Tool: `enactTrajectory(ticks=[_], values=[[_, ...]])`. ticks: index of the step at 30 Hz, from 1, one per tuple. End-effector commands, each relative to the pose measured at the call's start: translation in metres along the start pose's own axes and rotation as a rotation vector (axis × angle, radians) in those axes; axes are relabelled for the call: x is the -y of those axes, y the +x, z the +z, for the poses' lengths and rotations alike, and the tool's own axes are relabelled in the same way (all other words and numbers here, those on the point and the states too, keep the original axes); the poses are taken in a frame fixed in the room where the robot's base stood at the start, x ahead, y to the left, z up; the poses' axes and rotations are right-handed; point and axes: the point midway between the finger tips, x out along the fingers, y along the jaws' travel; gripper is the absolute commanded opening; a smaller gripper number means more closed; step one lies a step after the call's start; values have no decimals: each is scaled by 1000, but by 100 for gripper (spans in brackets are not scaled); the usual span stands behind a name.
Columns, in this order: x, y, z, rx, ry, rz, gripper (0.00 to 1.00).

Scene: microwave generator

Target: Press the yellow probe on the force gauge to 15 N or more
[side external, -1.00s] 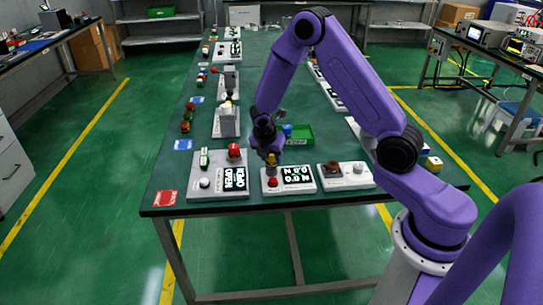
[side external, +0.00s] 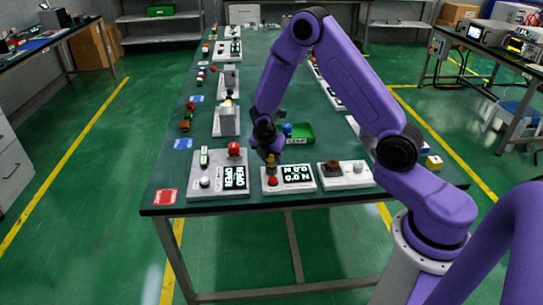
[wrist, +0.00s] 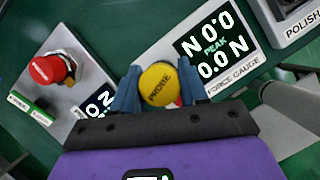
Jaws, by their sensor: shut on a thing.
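The yellow probe (wrist: 158,85) sits between the two fingers of my gripper (wrist: 157,90) in the wrist view, with its round labelled top facing the camera. My gripper is shut on it. In the side view my gripper (side external: 270,158) holds the probe over the left end of the force gauge (side external: 289,188), near the gauge's red pad (side external: 273,181). The force gauge also shows in the wrist view, its display (wrist: 214,46) reading 0.0 N with a peak of 0.0 N. Whether the probe's lower end touches the pad cannot be told.
Left of the gauge stands a panel (side external: 206,164) with a red mushroom button (wrist: 47,69) and a display. Right of it is a polishing unit (side external: 358,182). A green tray (side external: 301,138) lies behind. The table's front edge is close to the gauge.

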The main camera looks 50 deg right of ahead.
Motion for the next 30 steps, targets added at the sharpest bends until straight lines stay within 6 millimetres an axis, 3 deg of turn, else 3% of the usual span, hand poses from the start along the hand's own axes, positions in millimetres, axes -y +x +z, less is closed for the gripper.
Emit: enactTrajectory(ticks=[30], values=[[0,6,-3,0,0,1,0]])
